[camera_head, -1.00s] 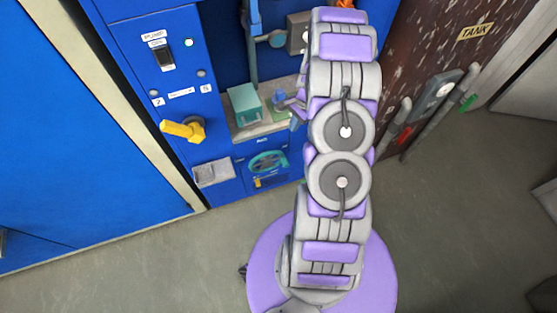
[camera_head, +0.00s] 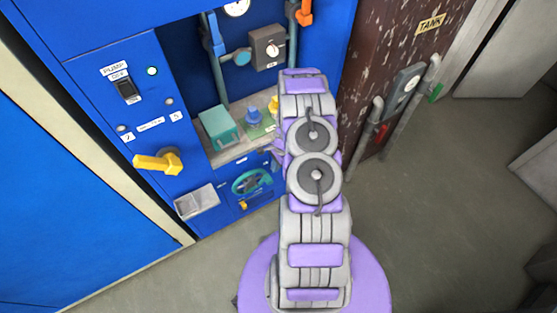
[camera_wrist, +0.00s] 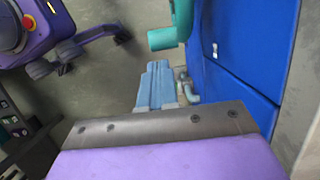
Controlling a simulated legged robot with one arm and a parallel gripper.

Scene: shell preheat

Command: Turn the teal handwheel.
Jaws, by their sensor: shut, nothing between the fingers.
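The teal handwheel (camera_head: 251,181) is on the lower blue panel, left of my arm in the head view. A yellow part sits just below it. My gripper is mostly hidden behind my arm in the head view, with a purple part showing up and right of the wheel. In the wrist view my gripper (camera_wrist: 158,70) shows as pale blue fingers, closed together and empty. A curved teal part with a blunt end (camera_wrist: 165,39) is above the fingers and apart from them in the picture. I cannot tell whether it belongs to the handwheel.
A yellow lever (camera_head: 158,162), a grey tray (camera_head: 197,202) and a pump switch (camera_head: 126,90) are left of the wheel. A teal box (camera_head: 219,127) stands on the shelf above. The brown tank (camera_head: 400,60) with pipes is at right. The floor at right is open.

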